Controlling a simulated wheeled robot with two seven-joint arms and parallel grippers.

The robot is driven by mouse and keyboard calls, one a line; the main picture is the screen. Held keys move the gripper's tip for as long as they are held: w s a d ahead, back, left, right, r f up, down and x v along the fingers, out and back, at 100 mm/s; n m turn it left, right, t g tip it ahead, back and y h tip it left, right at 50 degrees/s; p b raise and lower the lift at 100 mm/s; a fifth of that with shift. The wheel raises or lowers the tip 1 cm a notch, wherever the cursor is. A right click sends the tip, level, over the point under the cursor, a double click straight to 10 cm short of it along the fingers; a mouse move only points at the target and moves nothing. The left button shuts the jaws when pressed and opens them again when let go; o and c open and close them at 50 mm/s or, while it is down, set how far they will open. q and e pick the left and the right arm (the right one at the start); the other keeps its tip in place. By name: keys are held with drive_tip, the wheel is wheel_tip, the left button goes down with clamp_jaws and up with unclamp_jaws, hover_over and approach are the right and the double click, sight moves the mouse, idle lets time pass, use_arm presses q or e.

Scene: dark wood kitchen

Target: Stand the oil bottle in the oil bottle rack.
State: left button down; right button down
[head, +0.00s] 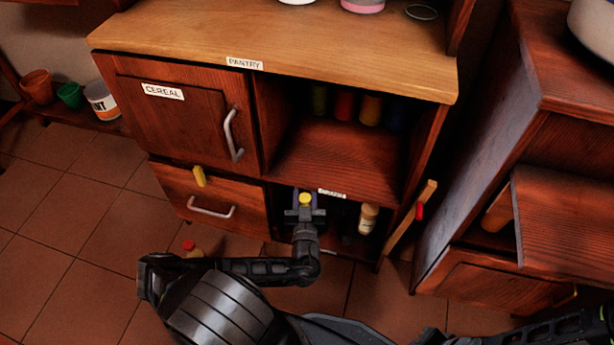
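My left gripper (305,212) is at the opening of the low, dark compartment of the pantry cabinet (270,45). Its fingers are on both sides of a yellow-capped thing, which looks like the oil bottle (305,198); it appears held, with its cap toward the camera. The bottle's body is mostly hidden by the gripper. A second bottle (368,218) with a pale label stands to the right in the same compartment. The rack cannot be made out in the shadow. Only dark links of my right arm show at the lower right; its gripper is out of view.
Several bottles (345,106) stand in the open shelf above. The cereal door (180,120) and the drawer below (212,200) are shut. A red-capped item (190,248) is on the tiled floor beside my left arm. A wooden cabinet (560,220) stands close on the right.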

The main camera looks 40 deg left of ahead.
use_arm(q)
drive_tip(key=b+x, duration=0.2)
drive_tip(key=x, duration=0.6)
drive_tip(key=shift+w+a, duration=0.2)
drive_tip(key=shift+w, duration=0.2)
drive_tip(key=shift+w+a+f+b, duration=0.1)
drive_tip(key=shift+w+f+b, duration=0.05)
drive_tip(key=shift+f+b, duration=0.4)
drive_tip(key=shift+w+a+f+b, duration=0.15)
drive_tip(key=shift+f+b, duration=0.2)
drive_tip(key=shift+f, duration=0.25)
drive_tip(key=shift+w+a+f+b, duration=0.1)
drive_tip(key=shift+f+b, duration=0.35)
drive_tip(key=shift+f, duration=0.15)
drive_tip(key=shift+f, duration=0.15)
drive_tip(key=c, duration=1)
unclamp_jaws()
